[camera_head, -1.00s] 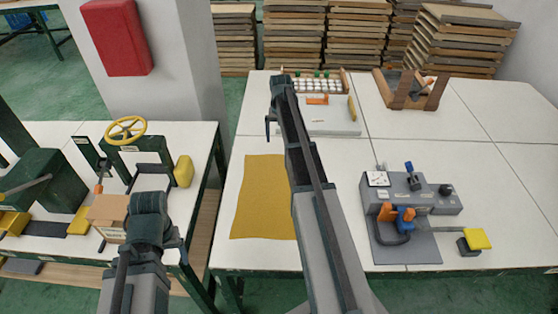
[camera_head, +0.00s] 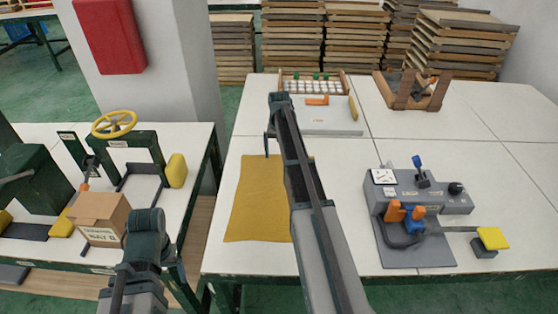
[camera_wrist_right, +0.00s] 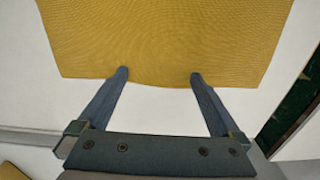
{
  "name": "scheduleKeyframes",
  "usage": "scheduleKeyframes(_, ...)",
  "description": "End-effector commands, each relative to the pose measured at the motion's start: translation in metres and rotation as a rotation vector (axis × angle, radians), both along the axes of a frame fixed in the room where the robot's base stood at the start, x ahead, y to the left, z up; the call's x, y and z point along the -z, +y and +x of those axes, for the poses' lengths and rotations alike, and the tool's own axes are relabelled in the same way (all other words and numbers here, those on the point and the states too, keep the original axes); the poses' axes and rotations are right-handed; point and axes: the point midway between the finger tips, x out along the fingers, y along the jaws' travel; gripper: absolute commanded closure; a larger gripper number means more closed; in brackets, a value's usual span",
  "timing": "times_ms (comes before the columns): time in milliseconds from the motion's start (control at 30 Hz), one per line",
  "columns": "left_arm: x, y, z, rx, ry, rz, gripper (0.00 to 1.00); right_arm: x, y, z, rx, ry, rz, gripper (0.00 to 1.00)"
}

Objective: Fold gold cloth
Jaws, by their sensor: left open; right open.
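The gold cloth (camera_head: 258,200) lies flat and unfolded on the white table, partly hidden behind my right arm in the head view. My right gripper (camera_head: 268,140) points down at the cloth's far edge. In the right wrist view my right gripper (camera_wrist_right: 159,75) is open and empty, its two fingertips apart at the edge of the cloth (camera_wrist_right: 165,40). I cannot tell whether they touch it. My left gripper (camera_head: 172,255) is open, well left of the cloth, near the side bench; its fingers are mostly hidden.
A grey device (camera_head: 425,193) with levers stands to the right of the cloth. A grey tray (camera_head: 330,128) and a wooden holder (camera_head: 412,92) are at the back. A cardboard box (camera_head: 98,218) and a yellow handwheel (camera_head: 114,124) are on the left bench. Table between is clear.

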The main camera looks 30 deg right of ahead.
Motion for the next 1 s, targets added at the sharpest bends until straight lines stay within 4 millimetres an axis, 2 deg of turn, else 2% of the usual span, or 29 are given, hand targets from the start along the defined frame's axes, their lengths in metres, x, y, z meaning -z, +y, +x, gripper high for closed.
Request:
scheduleKeyframes(67,0.0003,0.0000,0.0000,0.000,0.000,0.000,0.19,0.0003,0.0002,-0.0002,0.000,0.001,0.001,0.04)
scheduleKeyframes(1000,0.0005,-0.0001,0.0000,0.000,0.000,0.000,0.19,0.0005,0.0003,0.0002,0.000,-0.001,0.001,0.88)
